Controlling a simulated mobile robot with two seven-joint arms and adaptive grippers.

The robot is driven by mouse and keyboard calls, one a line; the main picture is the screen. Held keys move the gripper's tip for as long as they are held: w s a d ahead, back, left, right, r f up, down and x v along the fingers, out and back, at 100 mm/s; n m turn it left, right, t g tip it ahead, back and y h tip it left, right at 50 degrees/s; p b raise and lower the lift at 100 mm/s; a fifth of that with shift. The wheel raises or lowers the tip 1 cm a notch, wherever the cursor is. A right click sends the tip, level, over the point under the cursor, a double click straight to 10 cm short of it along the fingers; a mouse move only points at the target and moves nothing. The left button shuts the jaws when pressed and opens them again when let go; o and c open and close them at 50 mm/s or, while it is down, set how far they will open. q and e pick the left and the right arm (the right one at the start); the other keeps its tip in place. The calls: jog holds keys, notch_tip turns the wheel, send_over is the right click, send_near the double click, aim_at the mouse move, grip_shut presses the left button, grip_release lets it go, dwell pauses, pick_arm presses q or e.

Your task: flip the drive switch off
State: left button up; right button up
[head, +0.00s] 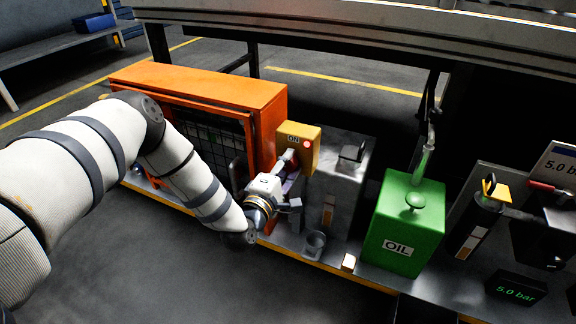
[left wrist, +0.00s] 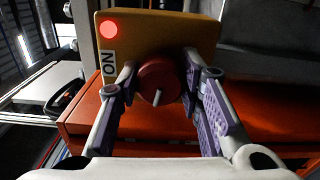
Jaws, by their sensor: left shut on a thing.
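The drive switch is a yellow box (head: 312,138) with an ON label and a lit red lamp, beside the orange cabinet. The box also shows in the left wrist view (left wrist: 190,30), with a round red knob (left wrist: 160,72) on its face. The knob has a pale line that points down and slightly left. My left gripper (head: 289,164) reaches the front of the box. In the left wrist view, its fingers (left wrist: 160,90) are on both sides of the knob and shut on it. The knob is hidden by the gripper in the head view. My right gripper is not in view.
The orange cabinet (head: 205,88) with a mesh front stands left of the switch. A green OIL can (head: 405,225) stands to the right on the shelf. A small grey cup (head: 315,244) is near the front edge. A conveyor frame (head: 370,22) crosses above.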

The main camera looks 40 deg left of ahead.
pick_arm(q)
jog(key=shift+d+n, duration=0.1)
jog(key=shift+n, duration=0.9)
jog(key=o, duration=1.2)
jog(key=v, duration=1.2)
